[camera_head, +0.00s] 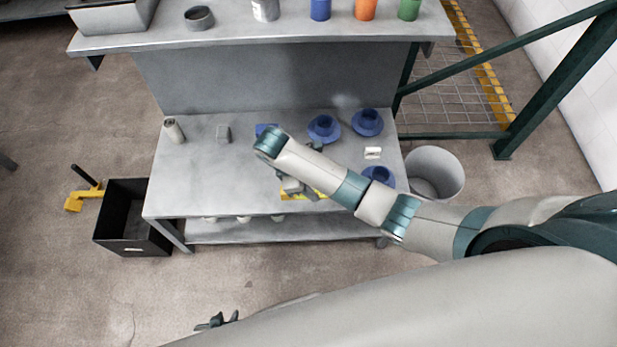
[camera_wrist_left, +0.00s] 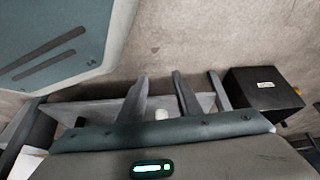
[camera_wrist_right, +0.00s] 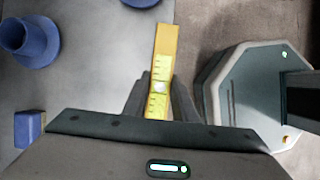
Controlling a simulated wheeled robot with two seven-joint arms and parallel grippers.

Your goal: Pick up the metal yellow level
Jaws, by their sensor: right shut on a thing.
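The yellow metal level (camera_wrist_right: 164,62) lies between the fingers of my right gripper (camera_wrist_right: 160,88) in the right wrist view and sticks out beyond them. The gripper is shut on it. In the head view the level (camera_head: 318,194) shows only in part near the table's front edge, with my right arm and gripper covering the rest. I cannot tell whether it touches the table. My left gripper (camera_head: 217,321) is low at the front, away from the table. In the left wrist view its fingers (camera_wrist_left: 162,88) are apart with nothing between them.
Blue flanged parts (camera_head: 324,128) stand at the back right of the grey table (camera_head: 200,190), with a blue block (camera_wrist_right: 28,129) nearby. A grey cylinder (camera_head: 173,131) and small block (camera_head: 223,134) stand left. A black bin (camera_head: 130,217) and grey bucket (camera_head: 434,172) flank the table.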

